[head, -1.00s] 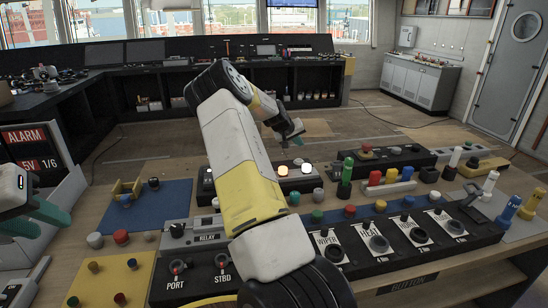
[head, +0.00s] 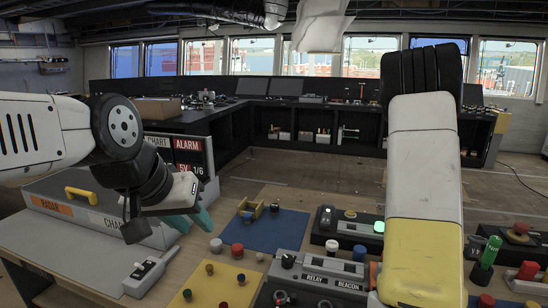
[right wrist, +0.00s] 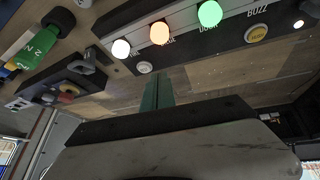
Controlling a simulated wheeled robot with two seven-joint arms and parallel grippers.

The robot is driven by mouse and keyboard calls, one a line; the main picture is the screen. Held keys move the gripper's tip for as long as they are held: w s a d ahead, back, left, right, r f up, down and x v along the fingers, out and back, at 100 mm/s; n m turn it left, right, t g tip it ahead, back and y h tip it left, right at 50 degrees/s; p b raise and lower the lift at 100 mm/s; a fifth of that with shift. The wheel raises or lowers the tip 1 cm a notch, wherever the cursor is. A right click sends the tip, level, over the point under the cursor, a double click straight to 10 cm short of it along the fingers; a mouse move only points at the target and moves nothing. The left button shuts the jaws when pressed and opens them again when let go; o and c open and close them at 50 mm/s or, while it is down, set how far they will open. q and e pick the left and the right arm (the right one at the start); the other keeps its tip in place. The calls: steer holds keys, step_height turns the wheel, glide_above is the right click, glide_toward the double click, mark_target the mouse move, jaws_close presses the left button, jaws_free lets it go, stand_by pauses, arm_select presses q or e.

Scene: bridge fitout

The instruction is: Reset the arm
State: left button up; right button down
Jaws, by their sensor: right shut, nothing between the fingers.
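My left arm comes in from the left in the head view. Its gripper (head: 195,214), with teal fingers, hangs over the desk between the alarm box and the blue mat. In the right wrist view the teal fingers of my right gripper (right wrist: 157,92) are together and empty, just below a panel with lit lamps (right wrist: 160,33).
A blue mat (head: 268,233) and a yellow board (head: 222,285) with knobs lie on the desk. The alarm box (head: 190,158) stands behind my left gripper. A handheld device (head: 150,273) lies at the front left. Button panels (head: 325,268) crowd the front right around my right arm.

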steer(key=s+a+r+n+t+y, duration=0.1)
steer(key=s+a+r+y, duration=0.1)
steer(key=s+a+r, duration=0.35)
steer(key=s+a+r+y, duration=0.1)
steer(key=s+a+r, duration=0.15)
steer(key=a, duration=0.55)
steer(key=s+a+r+n+t+y, duration=0.1)
steer(key=s+a+r+y, duration=0.2)
steer(key=a, duration=0.4)
steer(key=s+a+r+n, duration=0.1)
steer(key=s+a+n, duration=0.1)
steer(key=s+a, duration=0.4)
steer(key=s+a+r+n, duration=0.2)
steer(key=s+a, duration=0.4)
steer(key=s, duration=0.7)
steer(key=shift+s, duration=0.4)
